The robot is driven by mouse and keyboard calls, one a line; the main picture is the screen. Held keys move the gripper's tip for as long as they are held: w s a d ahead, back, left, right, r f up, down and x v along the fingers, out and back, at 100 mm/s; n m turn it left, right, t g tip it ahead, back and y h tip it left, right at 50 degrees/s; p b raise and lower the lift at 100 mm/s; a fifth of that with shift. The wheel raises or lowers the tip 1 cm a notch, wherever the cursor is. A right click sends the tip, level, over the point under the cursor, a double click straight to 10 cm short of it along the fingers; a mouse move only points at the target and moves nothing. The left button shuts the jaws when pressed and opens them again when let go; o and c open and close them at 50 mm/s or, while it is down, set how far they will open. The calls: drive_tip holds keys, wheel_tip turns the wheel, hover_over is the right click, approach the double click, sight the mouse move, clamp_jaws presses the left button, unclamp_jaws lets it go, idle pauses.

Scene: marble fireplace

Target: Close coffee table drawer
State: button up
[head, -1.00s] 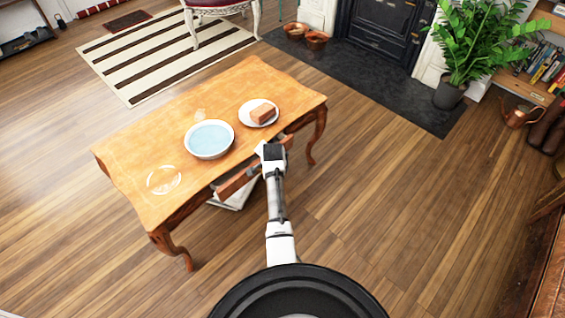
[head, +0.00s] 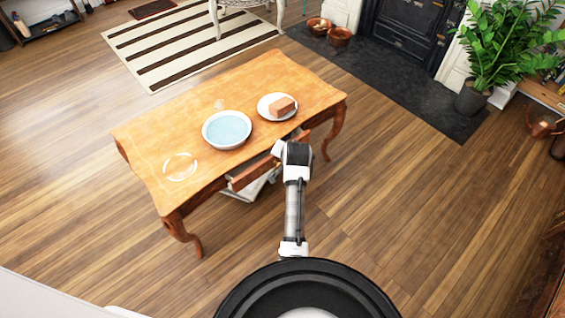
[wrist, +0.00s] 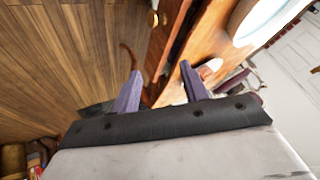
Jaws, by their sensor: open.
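The wooden coffee table (head: 200,135) has curved legs. Its drawer (head: 250,173) sticks out partly from the near long side, and its right part is hidden behind my arm. In the wrist view the table top (wrist: 218,38) is at upper right, with a brown wooden front (wrist: 171,32) beside it and a brass knob (wrist: 153,18) at the top edge. My gripper (wrist: 162,88) is open and empty, its two fingers apart near the table's edge. Contact with the drawer cannot be told. In the head view my arm's end hides the fingers.
On the table top are a pale blue bowl (head: 227,129), a plate (head: 265,103) with a brown block (head: 282,107), and a clear glass dish (head: 180,167). A potted plant (head: 473,95) stands at upper right. The wooden floor right of the table is clear.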

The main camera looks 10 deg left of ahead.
drive_tip(key=shift+o, duration=0.4)
drive_tip(key=f+n, duration=0.1)
drive_tip(key=n, duration=0.1)
drive_tip(key=s+n, duration=0.1)
drive_tip(key=n, duration=0.1)
drive_tip(key=shift+s+d+f+y+b, duration=0.1)
drive_tip(key=shift+d+f+y+b, duration=0.1)
drive_tip(key=shift+f+y+b, duration=0.2)
drive_tip(key=n+y+b, duration=0.2)
drive_tip(key=n, duration=0.9)
approach(280, 166)
drive_tip(key=shift+t, duration=0.3)
drive_tip(key=x, duration=0.9)
drive_tip(key=shift+s+a+f, duration=0.1)
drive_tip(key=shift+s+f, duration=0.05)
drive_tip(key=shift+c, duration=0.4)
clamp_jaws()
